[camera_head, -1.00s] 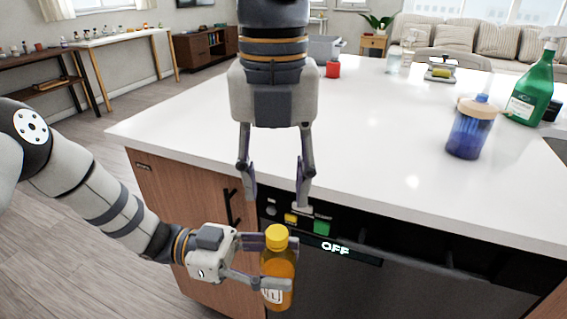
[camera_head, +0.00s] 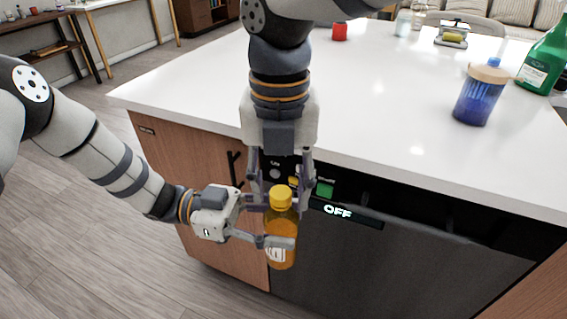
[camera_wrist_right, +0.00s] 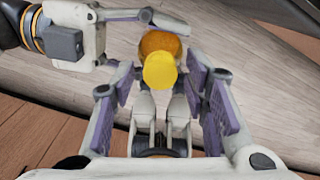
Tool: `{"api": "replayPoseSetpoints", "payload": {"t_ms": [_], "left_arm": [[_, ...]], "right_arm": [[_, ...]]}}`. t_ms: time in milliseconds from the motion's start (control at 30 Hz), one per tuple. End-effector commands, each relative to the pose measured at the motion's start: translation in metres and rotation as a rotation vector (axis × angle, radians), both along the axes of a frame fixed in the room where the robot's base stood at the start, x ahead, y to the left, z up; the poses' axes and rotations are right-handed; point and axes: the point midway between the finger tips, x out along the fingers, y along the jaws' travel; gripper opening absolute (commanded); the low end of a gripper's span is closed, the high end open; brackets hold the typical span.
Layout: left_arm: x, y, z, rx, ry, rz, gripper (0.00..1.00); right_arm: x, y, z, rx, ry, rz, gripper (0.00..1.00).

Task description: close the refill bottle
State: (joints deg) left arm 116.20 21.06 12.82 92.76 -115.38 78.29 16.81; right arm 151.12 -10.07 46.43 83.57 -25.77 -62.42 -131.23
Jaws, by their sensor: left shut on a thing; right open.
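The refill bottle appears to be the amber bottle (camera_head: 281,228) with a white label. Its yellow cap (camera_head: 281,198) sits on top; I cannot tell how tightly. My left gripper (camera_head: 268,223) is shut on the bottle's body and holds it nearly upright in front of the island. My right gripper (camera_head: 279,207) comes down from above, open, its fingers on either side of the cap. In the right wrist view the yellow cap (camera_wrist_right: 160,71) lies between the spread fingers of the right gripper (camera_wrist_right: 163,85), apparently without touching, with the amber bottle (camera_wrist_right: 160,42) behind it.
The white island countertop (camera_head: 380,110) is behind the bottle, above a dark dishwasher front (camera_head: 400,245) with a display reading OFF. A blue bottle (camera_head: 478,100), a green spray bottle (camera_head: 543,62) and a red cup (camera_head: 340,31) stand on the counter. The floor at left is clear.

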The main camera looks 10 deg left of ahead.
Motion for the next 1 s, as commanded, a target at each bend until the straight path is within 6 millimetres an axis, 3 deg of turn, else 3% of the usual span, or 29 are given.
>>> {"api": "replayPoseSetpoints", "payload": {"t_ms": [133,333,567,667,900,1000], "left_arm": [[0.0001,-0.0001,0.0006,-0.001,-0.001,0.000,0.00],[0.0001,0.0000,0.0005,-0.001,-0.001,0.000,0.00],[0.0001,0.0000,0.0005,-0.001,-0.001,0.000,0.00],[0.0001,0.0000,0.0005,-0.001,-0.001,0.000,0.00],[0.0001,0.0001,0.0005,-0.001,-0.001,0.000,0.00],[0.0001,0.0001,0.0005,-0.001,-0.001,0.000,0.00]], "right_arm": [[0.0000,-0.0001,0.0003,0.000,0.000,0.000,0.41],[0.0000,-0.0001,0.0005,0.000,0.000,0.000,0.00],[0.0003,-0.0005,0.0006,-0.002,-0.001,-0.052,0.00],[0.0002,-0.0007,0.0005,-0.004,-0.002,-0.297,0.00],[0.0004,-0.0011,0.0000,-0.004,-0.006,-1.308,0.00],[0.0004,-0.0010,-0.0004,-0.003,-0.005,-1.645,0.00]]}}
